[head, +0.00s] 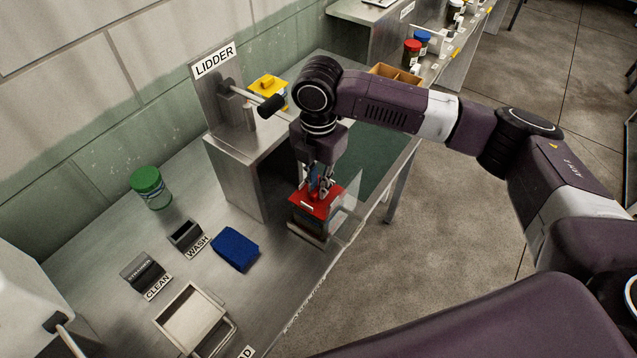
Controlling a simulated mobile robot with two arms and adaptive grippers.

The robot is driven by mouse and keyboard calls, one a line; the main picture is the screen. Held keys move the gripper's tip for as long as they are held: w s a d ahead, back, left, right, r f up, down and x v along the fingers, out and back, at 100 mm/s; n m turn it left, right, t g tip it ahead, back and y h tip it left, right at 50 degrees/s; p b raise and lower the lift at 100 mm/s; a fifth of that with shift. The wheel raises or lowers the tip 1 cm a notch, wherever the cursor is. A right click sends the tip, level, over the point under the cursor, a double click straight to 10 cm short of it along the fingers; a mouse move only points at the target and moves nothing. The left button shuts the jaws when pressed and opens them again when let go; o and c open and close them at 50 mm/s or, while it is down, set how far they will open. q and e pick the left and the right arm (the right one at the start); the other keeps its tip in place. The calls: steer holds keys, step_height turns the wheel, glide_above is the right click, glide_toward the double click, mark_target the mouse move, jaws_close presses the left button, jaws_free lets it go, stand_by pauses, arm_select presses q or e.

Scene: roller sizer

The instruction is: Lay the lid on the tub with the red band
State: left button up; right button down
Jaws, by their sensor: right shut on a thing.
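A red lid (311,206) with a light mark on its front lies level at the front right of the steel bench. My right gripper (321,190) points straight down and is shut on the raised red part at its top. Directly under the lid is a dark boxy body (308,224), and a clear panel (349,214) stands at its right. I cannot tell whether the lid rests on that body or hangs just above it. No red band can be made out; the lid and gripper hide much there. My left gripper is not in view.
The steel LIDDER stand (236,170) rises close left of my gripper, with a yellow lid (267,84) behind its lever. The green mat (372,158) behind is clear.

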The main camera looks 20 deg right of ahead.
steer(key=shift+f+p, duration=0.15)
steer(key=shift+p, duration=0.3)
stand_by(0.5)
steer(key=c, duration=1.9)
jaws_free()
steer(key=shift+o, duration=0.5)
steer(key=o, duration=0.4)
